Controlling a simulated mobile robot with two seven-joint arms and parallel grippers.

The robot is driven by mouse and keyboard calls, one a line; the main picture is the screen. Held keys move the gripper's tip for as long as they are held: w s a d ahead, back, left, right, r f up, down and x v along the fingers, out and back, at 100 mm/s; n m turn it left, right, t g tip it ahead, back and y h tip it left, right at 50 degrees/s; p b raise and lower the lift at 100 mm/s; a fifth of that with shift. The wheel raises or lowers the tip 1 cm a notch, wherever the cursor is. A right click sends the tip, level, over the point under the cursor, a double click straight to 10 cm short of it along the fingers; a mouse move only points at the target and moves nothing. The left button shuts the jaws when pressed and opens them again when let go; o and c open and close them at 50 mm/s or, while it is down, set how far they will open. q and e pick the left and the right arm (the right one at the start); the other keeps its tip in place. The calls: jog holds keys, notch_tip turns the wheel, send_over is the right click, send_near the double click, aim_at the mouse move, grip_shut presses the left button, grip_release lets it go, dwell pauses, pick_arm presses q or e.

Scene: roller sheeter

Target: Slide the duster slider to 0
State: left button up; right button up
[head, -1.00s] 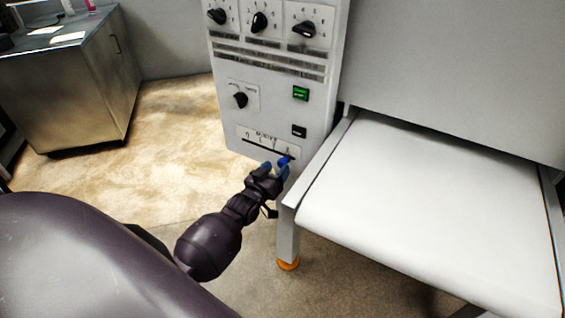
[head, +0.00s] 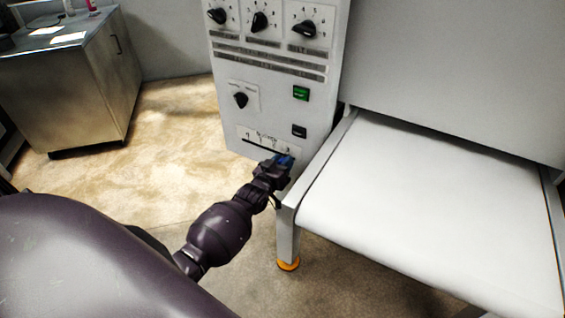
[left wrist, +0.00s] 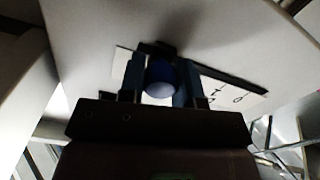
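The duster slider is a dark slot (head: 262,146) on a white label low on the grey control panel (head: 270,115). Its blue knob (left wrist: 160,76) is at the right end of the slot in the head view, mostly hidden there by my gripper. Scale marks run along the slot; in the left wrist view the slot extends right, away from the knob. My left gripper (head: 281,161) is at the panel. In the left wrist view its two fingers (left wrist: 160,82) stand on either side of the knob, with a narrow gap visible on the left. My right gripper is out of view.
A white conveyor table (head: 420,210) and its leg (head: 287,235) stand close to the right of my left gripper. Black dials (head: 240,100) and a green button (head: 300,93) sit higher on the panel. Open floor lies left of the panel.

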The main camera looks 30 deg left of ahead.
aim_at(247, 140)
pick_arm(q)
grip_shut()
jog(key=shift+a, duration=0.6)
jog(key=a, duration=0.2)
jog(key=a+b, duration=0.1)
jog(key=a, duration=0.4)
jog(key=shift+s+f, duration=0.1)
jog(key=shift+s, duration=0.25)
jog(key=a+b, duration=0.1)
jog(key=a, duration=0.4)
jog(key=shift+s+a+b, duration=0.2)
jog(key=shift+a+b, duration=0.15)
jog(key=shift+a, duration=0.7)
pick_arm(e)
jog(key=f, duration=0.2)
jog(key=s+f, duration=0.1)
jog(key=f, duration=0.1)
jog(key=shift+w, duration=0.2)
